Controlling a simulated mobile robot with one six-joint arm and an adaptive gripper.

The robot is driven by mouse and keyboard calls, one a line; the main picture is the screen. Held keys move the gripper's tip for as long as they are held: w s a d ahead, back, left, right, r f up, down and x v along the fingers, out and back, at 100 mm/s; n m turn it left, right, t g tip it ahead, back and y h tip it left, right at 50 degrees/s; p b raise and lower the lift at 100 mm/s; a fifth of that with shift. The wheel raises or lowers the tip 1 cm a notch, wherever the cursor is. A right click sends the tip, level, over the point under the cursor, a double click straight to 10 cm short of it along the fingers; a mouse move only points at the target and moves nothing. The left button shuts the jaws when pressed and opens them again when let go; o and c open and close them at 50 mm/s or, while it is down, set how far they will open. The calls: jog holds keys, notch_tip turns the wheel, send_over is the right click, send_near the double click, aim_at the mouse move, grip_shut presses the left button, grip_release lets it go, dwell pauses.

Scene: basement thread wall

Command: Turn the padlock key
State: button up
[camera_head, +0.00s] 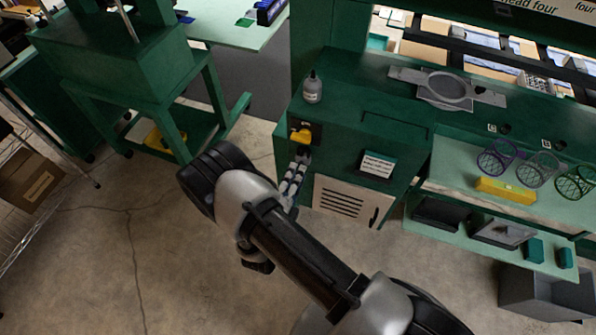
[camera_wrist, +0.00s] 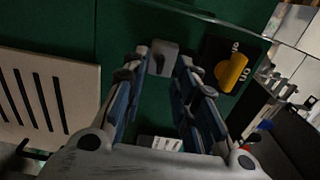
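My gripper (camera_wrist: 163,70) points at the green cabinet front, its two blue-and-grey fingers apart. A small grey block (camera_wrist: 163,57) on the green panel shows between and just beyond the fingertips in the wrist view. It may be the padlock; I cannot make out a key on it. I cannot tell whether the fingertips touch it. In the head view, my gripper (camera_head: 295,176) is just below the yellow rotary switch (camera_head: 300,135), and my arm hides part of the cabinet's lower front. The yellow switch (camera_wrist: 231,72) sits on a black, lettered plate right of my fingers in the wrist view.
A pale louvred panel (camera_head: 343,201) lies low on the cabinet, with a white label (camera_head: 377,165) above it. A grey bottle (camera_head: 313,87) stands on the cabinet top. Wire baskets (camera_head: 540,166) and a yellow block (camera_head: 506,190) are on the right bench.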

jog(key=shift+x, duration=1.1)
jog(key=shift+c, duration=0.6)
grip_shut()
